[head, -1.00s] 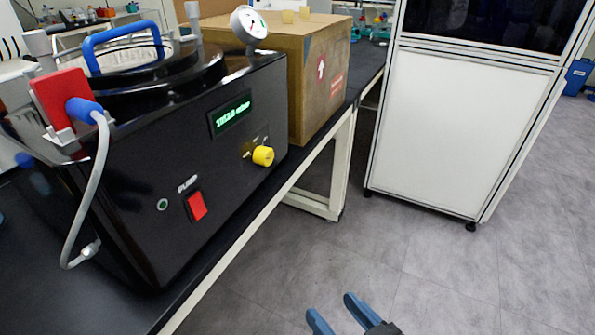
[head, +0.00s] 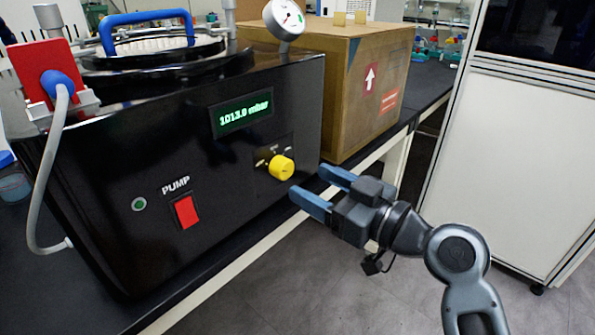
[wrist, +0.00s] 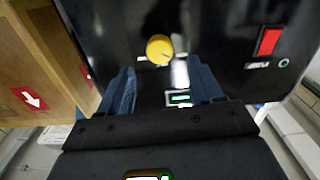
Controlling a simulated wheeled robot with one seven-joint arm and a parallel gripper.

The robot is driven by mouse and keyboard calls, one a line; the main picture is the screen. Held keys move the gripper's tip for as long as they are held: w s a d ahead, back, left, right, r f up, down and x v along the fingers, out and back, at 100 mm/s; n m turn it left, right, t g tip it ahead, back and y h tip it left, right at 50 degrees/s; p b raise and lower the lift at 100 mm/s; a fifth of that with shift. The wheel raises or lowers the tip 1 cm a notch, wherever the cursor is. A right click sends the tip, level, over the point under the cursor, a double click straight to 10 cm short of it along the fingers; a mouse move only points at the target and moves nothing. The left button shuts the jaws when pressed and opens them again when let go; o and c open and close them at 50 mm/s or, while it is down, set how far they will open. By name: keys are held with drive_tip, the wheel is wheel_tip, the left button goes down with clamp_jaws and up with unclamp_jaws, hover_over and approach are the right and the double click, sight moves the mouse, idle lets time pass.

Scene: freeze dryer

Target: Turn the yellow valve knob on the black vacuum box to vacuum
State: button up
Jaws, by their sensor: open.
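The yellow valve knob (head: 281,167) sits on the front face of the black vacuum box (head: 90,215), below a green display reading about 1013 mbar. The knob also shows in the wrist view (wrist: 159,48), beyond and between my fingertips. My gripper (head: 324,191) is open and empty, with blue-grey fingers pointing at the box front, a little right of and below the knob in the head view. The fingers look apart from the knob. The small markings around the knob are too small to read.
A red pump switch (head: 186,211) and a green light are on the same face. A cardboard box (head: 345,110) stands right of the vacuum box on the dark bench. A white cabinet (head: 510,170) stands at the right.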

sight(288, 171)
drive_tip(key=shift+x, duration=3.05)
drive_tip(key=c, duration=1.1)
